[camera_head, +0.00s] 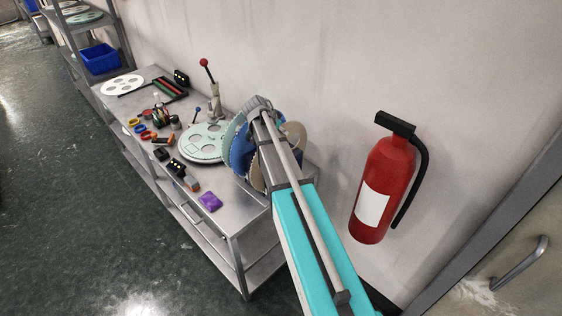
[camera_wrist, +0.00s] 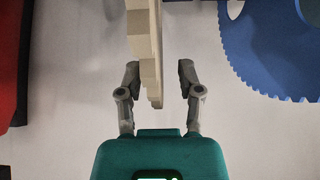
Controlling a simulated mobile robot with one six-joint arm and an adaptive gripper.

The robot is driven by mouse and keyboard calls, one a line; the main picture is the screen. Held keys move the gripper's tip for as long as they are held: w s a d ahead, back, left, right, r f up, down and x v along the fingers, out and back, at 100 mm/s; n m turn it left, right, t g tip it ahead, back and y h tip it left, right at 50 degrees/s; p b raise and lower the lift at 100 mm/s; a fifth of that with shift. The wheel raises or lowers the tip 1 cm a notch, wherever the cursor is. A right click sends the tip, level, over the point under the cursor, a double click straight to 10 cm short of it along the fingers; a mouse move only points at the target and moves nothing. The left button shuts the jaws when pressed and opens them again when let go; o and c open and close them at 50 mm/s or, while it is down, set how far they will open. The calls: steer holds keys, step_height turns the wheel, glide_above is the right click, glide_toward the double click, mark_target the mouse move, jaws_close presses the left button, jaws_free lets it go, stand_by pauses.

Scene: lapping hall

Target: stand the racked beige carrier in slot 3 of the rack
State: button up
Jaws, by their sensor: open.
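The beige carrier (camera_wrist: 145,40) shows edge-on in the wrist view, and its toothed lower end reaches between the fingers of my gripper (camera_wrist: 159,78). The fingers are open, one on each side of it, with a gap to the right finger; whether the left one touches it I cannot tell. A blue toothed carrier (camera_wrist: 265,50) stands to the right. In the head view the beige carrier (camera_head: 296,133) is partly behind my arm, at the right end of the bench, near the blue carrier (camera_head: 240,152). The rack and its slot 3 are hidden.
The metal bench (camera_head: 228,215) runs along the wall. A pale green disc (camera_head: 203,155), a red-knobbed lever (camera_head: 207,66), a purple block (camera_head: 210,202) and several small items stand on it. A fire extinguisher (camera_head: 384,185) hangs on the wall at right.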

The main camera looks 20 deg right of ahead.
steer(key=shift+w+d+f+b, duration=0.15)
steer(key=shift+d+f+b, duration=0.25)
steer(key=shift+f, duration=0.2)
jaws_close()
stand_by(0.4)
